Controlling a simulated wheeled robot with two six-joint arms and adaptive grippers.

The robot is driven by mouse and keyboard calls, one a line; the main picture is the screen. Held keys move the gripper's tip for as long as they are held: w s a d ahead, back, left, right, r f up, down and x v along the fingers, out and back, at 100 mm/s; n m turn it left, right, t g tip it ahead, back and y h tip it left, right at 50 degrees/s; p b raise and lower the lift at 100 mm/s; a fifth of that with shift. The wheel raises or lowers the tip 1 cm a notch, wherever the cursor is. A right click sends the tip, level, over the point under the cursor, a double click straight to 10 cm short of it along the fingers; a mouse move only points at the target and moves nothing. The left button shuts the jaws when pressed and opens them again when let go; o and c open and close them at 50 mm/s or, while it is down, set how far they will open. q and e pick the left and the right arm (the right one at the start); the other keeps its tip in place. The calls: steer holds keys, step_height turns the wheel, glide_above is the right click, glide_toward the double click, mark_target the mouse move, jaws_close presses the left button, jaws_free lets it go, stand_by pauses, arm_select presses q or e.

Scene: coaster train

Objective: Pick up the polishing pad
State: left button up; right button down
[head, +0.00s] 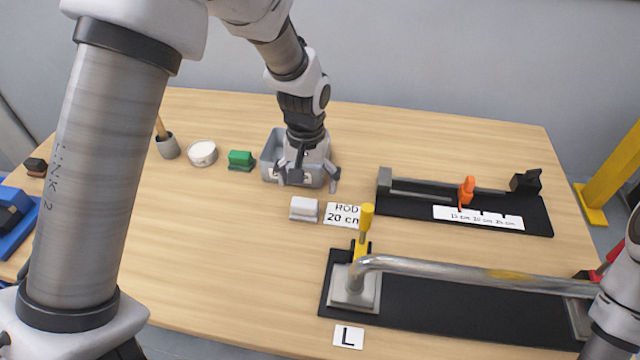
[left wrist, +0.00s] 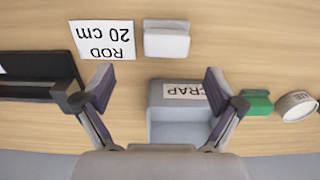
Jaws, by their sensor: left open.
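A small pale block with a greyish edge (head: 304,208), which looks like the polishing pad, lies on the table just in front of the grey bin. It also shows at the top of the left wrist view (left wrist: 167,43). A green block (head: 240,160) sits left of the bin; I cannot rule out that it is a pad too. My left gripper (head: 308,182) is open and empty, above the bin's front side and behind the pale block. In the left wrist view, its fingers (left wrist: 158,78) are spread wide, with the pale block beyond their tips. My right gripper is not in view.
The grey bin marked SCRAP (left wrist: 182,92) is beneath my left gripper. A "ROD 20 cm" card (head: 343,214) lies right of the pale block. A fixture with a yellow clamp (head: 366,217) holds a metal tube in front. A white-topped cup (head: 202,153) stands left.

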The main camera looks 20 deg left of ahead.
mark_target(303, 205)
arm_select(q)
steer(key=shift+s+a+f+p, duration=0.15)
steer(key=shift+s+f+p, duration=0.3)
steer(key=shift+s+f, duration=0.75)
steer(key=f, duration=0.2)
steer(key=w+f, duration=0.1)
steer(key=f, duration=0.1)
steer(key=shift+w+a+f+p, duration=0.1)
steer(key=shift+w+f+p, duration=0.05)
steer(key=shift+f+p, duration=0.15)
steer(key=shift+r, duration=0.1)
steer(key=shift+s+r, duration=0.1)
steer(key=shift+s, duration=0.2)
steer(key=c, duration=0.5)
steer(key=shift+s, duration=0.1)
steer(key=c, duration=0.9)
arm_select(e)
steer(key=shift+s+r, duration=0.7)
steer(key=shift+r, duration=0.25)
